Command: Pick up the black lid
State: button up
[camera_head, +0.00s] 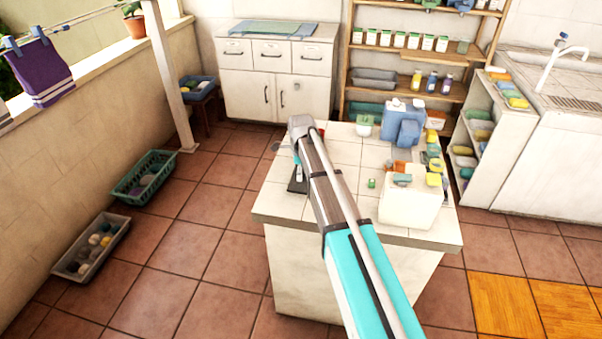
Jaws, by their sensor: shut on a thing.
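My arm reaches over the white tiled island and hides part of its left side. My gripper (298,174) shows only in part, beside the arm and low over the left of the island top. It is shut on a flat dark thing (296,187), which looks like the black lid. The fingertips and the rest of the lid are too small or hidden to make out. I cannot tell whether the lid touches the tiles.
On the island top (343,182), a blue container (403,122), a white box (410,207) and several small coloured items stand to the right. A green basket (145,178) and a grey crate (92,247) lie on the floor at left. Shelves and a sink stand behind.

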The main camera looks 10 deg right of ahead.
jog(key=shift+r+p, duration=0.35)
jog(key=shift+r, duration=0.3)
jog(key=s+r+p, duration=0.1)
jog(key=r+p, duration=0.1)
jog(key=s+r+p, duration=0.4)
jog(key=shift+d+r+p, duration=0.3)
jog(key=s+r+p, duration=0.3)
jog(key=s, duration=0.6)
jog(key=shift+d+r+p, duration=0.3)
jog(key=shift+d, duration=0.15)
jog(key=shift+s, duration=0.1)
